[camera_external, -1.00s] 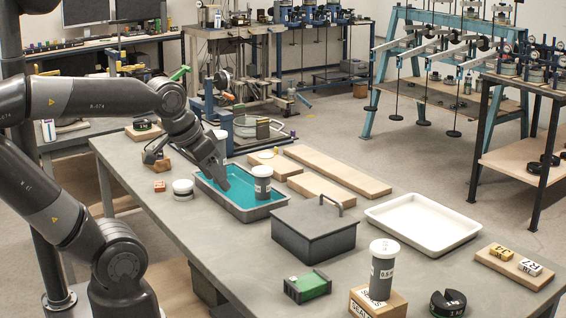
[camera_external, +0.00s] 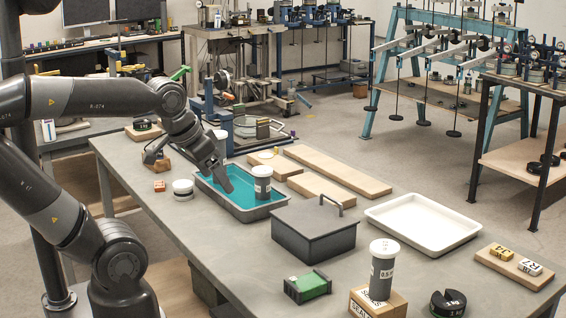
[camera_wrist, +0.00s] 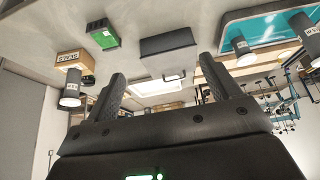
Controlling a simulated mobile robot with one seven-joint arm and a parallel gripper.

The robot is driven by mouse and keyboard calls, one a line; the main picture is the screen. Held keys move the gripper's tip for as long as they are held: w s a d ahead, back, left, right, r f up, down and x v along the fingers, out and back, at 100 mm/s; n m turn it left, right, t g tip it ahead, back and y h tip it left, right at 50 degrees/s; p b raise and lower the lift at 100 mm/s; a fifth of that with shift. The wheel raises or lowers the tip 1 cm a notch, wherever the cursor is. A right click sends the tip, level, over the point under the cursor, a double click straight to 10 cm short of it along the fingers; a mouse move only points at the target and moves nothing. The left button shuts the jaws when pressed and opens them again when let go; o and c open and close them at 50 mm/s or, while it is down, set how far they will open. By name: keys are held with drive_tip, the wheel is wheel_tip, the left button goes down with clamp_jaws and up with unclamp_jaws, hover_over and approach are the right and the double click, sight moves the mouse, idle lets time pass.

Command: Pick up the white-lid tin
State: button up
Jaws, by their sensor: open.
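Several grey, labelled cylinders have white lids. One (camera_external: 263,187) stands in the right end of the teal-lined tray (camera_external: 238,214), another (camera_external: 381,277) on a wooden block at the front, and a third is partly hidden behind my gripper. A low round white-topped piece (camera_external: 183,188) sits left of the tray. I cannot tell which is the task's tin. My gripper (camera_external: 226,188) is over the tray, left of the cylinder there, apart from it. In the wrist view my gripper (camera_wrist: 168,88) is open with nothing between its fingers; cylinders show at left (camera_wrist: 71,92) and right (camera_wrist: 241,50).
A dark lidded box (camera_external: 313,234) stands right of the tray. A white tray (camera_external: 423,222), a green block (camera_external: 307,286), a dark slotted weight (camera_external: 448,303) and wooden boards (camera_external: 337,170) share the bench. The bench's front left is clear.

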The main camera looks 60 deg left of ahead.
drive_tip(key=w+a+r+g, duration=0.1)
drive_tip(key=w+a+g, duration=0.1)
drive_tip(key=w+a, duration=0.55)
drive_tip(key=n+g, duration=0.3)
drive_tip(key=g, duration=0.1)
approach(181, 184)
drive_tip(key=shift+s+d+f, duration=0.15)
drive_tip(key=shift+d+f, duration=0.05)
drive_tip(key=shift+d, duration=0.2)
wheel_tip(181, 184, down, 5)
drive_tip(key=shift+f, duration=0.1)
drive_tip(key=f, duration=0.5)
drive_tip(key=shift+a+f, duration=0.1)
drive_tip(key=shift+a, duration=0.25)
